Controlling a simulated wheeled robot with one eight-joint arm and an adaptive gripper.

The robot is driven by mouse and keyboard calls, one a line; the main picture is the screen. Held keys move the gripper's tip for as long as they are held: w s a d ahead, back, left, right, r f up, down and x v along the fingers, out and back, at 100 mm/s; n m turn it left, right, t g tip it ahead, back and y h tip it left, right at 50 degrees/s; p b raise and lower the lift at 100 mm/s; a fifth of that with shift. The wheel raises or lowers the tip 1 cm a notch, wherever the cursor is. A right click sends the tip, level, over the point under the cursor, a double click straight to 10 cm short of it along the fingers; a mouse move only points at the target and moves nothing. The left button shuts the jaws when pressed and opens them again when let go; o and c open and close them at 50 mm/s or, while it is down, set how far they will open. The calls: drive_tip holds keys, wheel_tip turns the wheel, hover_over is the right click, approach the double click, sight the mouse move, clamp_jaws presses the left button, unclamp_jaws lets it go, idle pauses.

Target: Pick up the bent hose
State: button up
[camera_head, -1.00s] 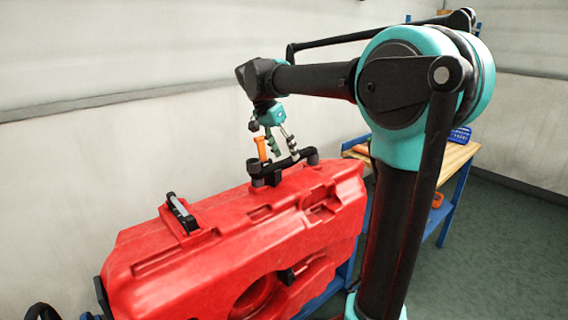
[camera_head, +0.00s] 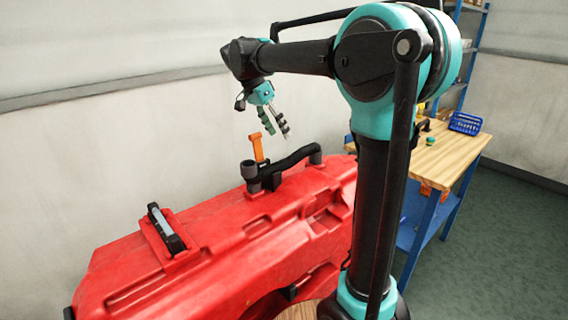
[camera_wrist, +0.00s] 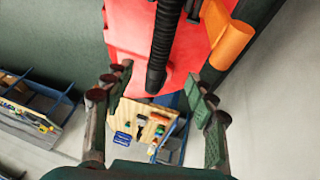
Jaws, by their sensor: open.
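The bent hose (camera_head: 292,160) is a black, ribbed, curved piece on top of the red tank (camera_head: 225,228). In the wrist view the hose (camera_wrist: 165,45) hangs into the picture from the top, over the red tank (camera_wrist: 127,30). My gripper (camera_head: 277,131) is open and empty, above the hose with a clear gap. In the wrist view its two green-grey fingers (camera_wrist: 160,82) are spread wide, left and right of the hose's lower end. The hose does not touch the fingers.
An orange handle (camera_head: 257,147) stands upright beside the hose's left end; it also shows in the wrist view (camera_wrist: 228,40). A black clamp-like handle (camera_head: 166,228) sits farther left on the tank. A wooden table (camera_head: 440,155) with a blue basket (camera_head: 465,123) stands at right.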

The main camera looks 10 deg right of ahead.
sight(291, 155)
drive_tip(key=x, duration=1.3)
drive_tip(key=shift+c, duration=0.2)
clamp_jaws()
